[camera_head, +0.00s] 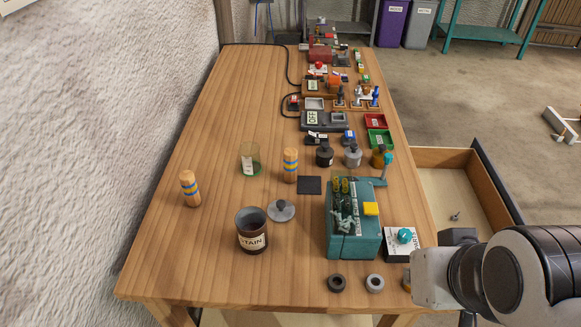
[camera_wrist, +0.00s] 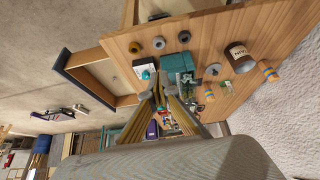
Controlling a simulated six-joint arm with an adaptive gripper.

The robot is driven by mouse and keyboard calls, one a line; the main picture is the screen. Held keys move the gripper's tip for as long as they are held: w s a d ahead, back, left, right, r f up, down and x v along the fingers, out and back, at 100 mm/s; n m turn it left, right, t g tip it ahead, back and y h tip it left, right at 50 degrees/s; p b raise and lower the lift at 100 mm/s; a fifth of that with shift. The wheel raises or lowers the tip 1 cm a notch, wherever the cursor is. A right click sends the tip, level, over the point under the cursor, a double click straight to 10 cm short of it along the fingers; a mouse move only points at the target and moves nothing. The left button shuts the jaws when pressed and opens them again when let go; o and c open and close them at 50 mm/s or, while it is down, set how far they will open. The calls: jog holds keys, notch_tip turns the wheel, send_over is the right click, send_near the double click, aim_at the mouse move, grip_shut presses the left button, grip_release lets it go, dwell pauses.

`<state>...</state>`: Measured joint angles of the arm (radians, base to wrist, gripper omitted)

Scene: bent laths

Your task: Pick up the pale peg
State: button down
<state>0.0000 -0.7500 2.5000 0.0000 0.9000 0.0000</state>
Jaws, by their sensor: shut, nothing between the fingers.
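Two upright wooden pegs with blue and yellow bands stand on the bench. One peg (camera_head: 190,189) is at the left; it also shows in the wrist view (camera_wrist: 268,70). The other peg (camera_head: 290,166) stands near the middle, beside a clear green-tinted glass (camera_head: 250,158), and shows in the wrist view (camera_wrist: 225,87). I cannot tell for sure which is the pale one. My gripper (camera_wrist: 160,88) is shut and empty, far from both pegs. In the head view my arm is at the lower right and the fingertips are not clear.
A brown stain tin (camera_head: 252,232) stands near the front, with a grey knobbed lid (camera_head: 281,210) beside it. A teal box (camera_head: 350,235) stands between my arm and the pegs. An open drawer (camera_head: 455,190) is at the right.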

dwell(0.4)
jog(key=c, duration=1.5)
grip_release()
jog(key=shift+w, duration=0.1)
jog(key=n+t+y, duration=0.3)
jog(key=t, duration=0.5)
send_over(292, 166)
jog(key=s, duration=0.2)
jog(key=shift+s+d+f, duration=0.1)
jog(key=shift+d+f, duration=0.05)
jog(key=shift+f, duration=2.3)
jog(key=shift+s+d+f, duration=0.1)
jog(key=shift+f, duration=2.35)
jog(key=shift+f+g, duration=0.15)
jog(key=shift+g, duration=0.15)
jog(key=shift+f, duration=3.35)
